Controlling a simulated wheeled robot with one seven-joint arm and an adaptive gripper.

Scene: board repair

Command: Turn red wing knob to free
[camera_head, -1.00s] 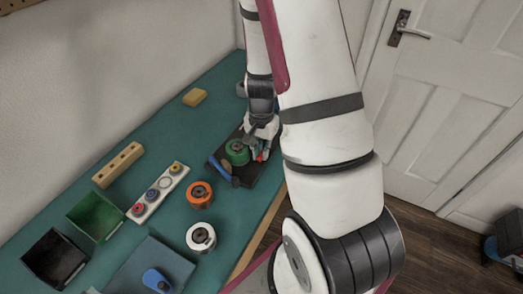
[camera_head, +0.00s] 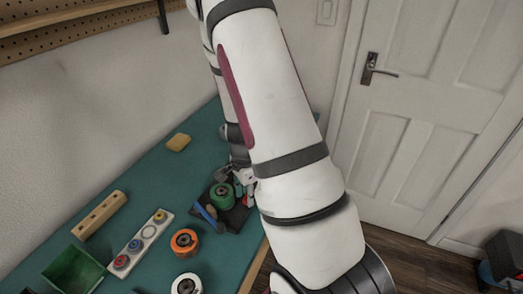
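My gripper (camera_head: 243,187) is low over the dark board (camera_head: 232,219) on the green table, just right of the green spool-like part (camera_head: 222,196). My arm covers much of it, so I cannot see whether its fingers are open or shut. I cannot make out the red wing knob clearly; it appears hidden by my gripper and arm. A blue handle-like part (camera_head: 206,214) lies at the board's left edge.
An orange ring (camera_head: 184,242), a white ring (camera_head: 187,286) and a white strip with coloured knobs (camera_head: 140,244) are left of the board. A green bin (camera_head: 75,272), a wooden block (camera_head: 99,214) and a yellow block (camera_head: 179,142) are farther left.

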